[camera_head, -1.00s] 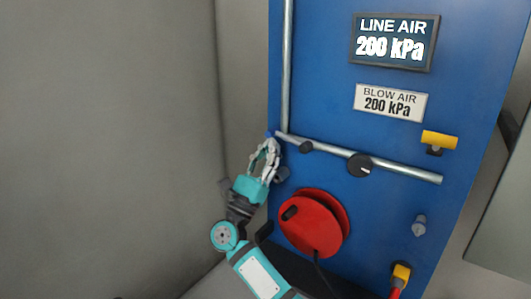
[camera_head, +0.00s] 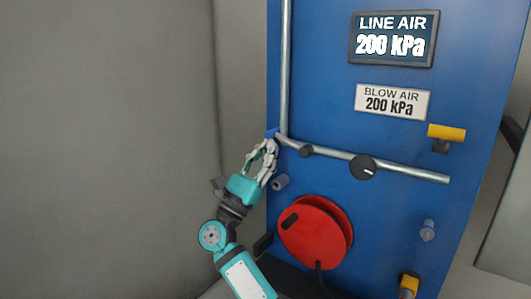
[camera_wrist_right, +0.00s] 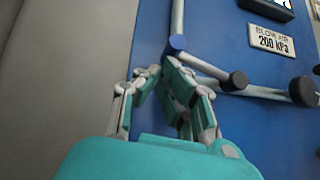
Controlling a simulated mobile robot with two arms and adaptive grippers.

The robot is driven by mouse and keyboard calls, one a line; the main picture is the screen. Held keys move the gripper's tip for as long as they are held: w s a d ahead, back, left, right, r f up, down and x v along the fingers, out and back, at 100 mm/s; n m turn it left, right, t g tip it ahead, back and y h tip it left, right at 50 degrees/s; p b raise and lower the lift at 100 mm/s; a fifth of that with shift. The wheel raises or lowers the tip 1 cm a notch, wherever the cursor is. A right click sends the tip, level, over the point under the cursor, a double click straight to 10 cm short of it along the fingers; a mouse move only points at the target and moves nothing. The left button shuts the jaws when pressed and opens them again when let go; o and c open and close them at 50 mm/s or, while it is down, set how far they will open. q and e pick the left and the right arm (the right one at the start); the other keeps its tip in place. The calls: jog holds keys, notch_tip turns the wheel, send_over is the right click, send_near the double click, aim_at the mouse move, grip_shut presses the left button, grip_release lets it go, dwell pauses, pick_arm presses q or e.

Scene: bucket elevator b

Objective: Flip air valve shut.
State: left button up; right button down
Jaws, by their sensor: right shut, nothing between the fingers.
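A small blue part (camera_head: 271,134), which looks like the air valve's handle, sits at the corner where the upright pipe meets the sloping one. It also shows as a rounded blue end in the right wrist view (camera_wrist_right: 177,43). My right gripper (camera_head: 268,146) is shut and empty, with its fingertips just below the blue part. In the right wrist view the fingertips (camera_wrist_right: 160,70) come together a little below and left of it. I cannot tell whether they touch it. My left gripper is not in view.
The blue panel (camera_head: 400,145) carries a metal pipe (camera_head: 410,172) with black knobs (camera_head: 363,167), a yellow handle (camera_head: 446,132), a red reel (camera_head: 315,232) and a grey stub (camera_head: 280,182) beside my gripper. Two displays (camera_head: 394,38) read 200 kPa. A grey wall (camera_head: 110,140) stands left.

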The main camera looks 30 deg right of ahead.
jog(key=v, duration=1.2)
